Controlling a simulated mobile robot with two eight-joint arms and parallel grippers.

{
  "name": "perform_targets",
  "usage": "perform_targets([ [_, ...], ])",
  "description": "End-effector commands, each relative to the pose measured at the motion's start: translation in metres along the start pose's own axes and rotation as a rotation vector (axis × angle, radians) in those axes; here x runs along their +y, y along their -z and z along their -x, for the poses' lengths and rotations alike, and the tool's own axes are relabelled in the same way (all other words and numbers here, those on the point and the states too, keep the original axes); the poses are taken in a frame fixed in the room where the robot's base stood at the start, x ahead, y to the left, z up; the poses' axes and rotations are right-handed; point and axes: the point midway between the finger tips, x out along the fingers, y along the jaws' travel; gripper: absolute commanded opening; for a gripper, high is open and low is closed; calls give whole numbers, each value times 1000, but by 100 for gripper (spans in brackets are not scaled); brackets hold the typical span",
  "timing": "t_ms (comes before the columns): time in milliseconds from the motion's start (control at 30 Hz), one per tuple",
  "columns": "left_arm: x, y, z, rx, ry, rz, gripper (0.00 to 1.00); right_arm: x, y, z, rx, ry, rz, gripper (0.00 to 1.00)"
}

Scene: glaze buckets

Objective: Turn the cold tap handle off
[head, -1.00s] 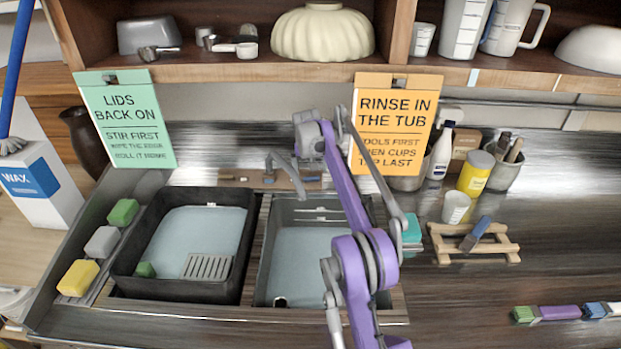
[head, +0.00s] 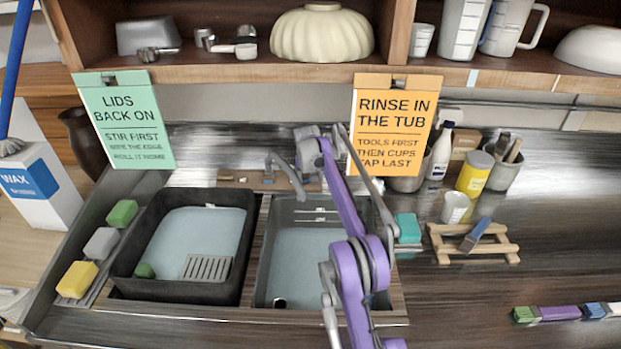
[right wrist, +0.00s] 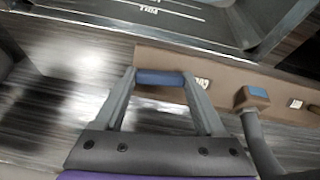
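In the right wrist view, the blue cold tap handle (right wrist: 160,77) is a short bar lying across the picture between the fingertips of my right gripper (right wrist: 161,84). The two grey fingers stand apart, and their tips meet the ends of the bar, so the gripper appears shut on it. In the head view, my purple right arm reaches over the right tub to the back of the sink, and its links hide the fingertips and handle. The grey tap spout (head: 285,172) stands just left of the arm. My left gripper is not in view.
A black tub (head: 125,262) fills the left basin, beside the grey right tub (head: 260,285). Sponges (head: 101,243) line the left side. An orange sign (head: 395,120) hangs close behind my arm. A wooden rack (head: 445,252) and a yellow can (head: 474,175) stand to the right.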

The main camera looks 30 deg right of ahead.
Motion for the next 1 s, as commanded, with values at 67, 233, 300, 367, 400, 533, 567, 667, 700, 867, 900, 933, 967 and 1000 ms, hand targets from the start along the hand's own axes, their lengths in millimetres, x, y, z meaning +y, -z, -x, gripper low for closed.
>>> perform_targets([
  [67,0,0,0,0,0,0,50,0,0,0,0,0,0,41],
  [233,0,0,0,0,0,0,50,0,0,0,0,0,-1,17],
  [300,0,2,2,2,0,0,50,1,1,1,1,7,-28,17],
  [367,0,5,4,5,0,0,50,1,2,1,1,19,-75,17],
  [400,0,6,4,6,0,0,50,1,2,2,1,25,-102,17],
  [533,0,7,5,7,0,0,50,1,1,0,0,33,-136,17],
  [567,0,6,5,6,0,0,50,1,0,0,0,33,-135,17],
  [667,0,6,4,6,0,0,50,1,0,0,1,33,-135,17],
  [700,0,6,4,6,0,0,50,1,0,0,1,33,-135,17],
  [867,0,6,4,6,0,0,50,1,0,0,0,33,-134,98],
  [900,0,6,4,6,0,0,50,1,0,0,0,33,-134,100],
  [933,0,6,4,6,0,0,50,1,0,0,0,33,-134,100],
  [967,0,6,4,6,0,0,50,1,0,0,0,33,-134,100],
  [1000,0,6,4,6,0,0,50,1,0,0,0,33,-133,100],
])
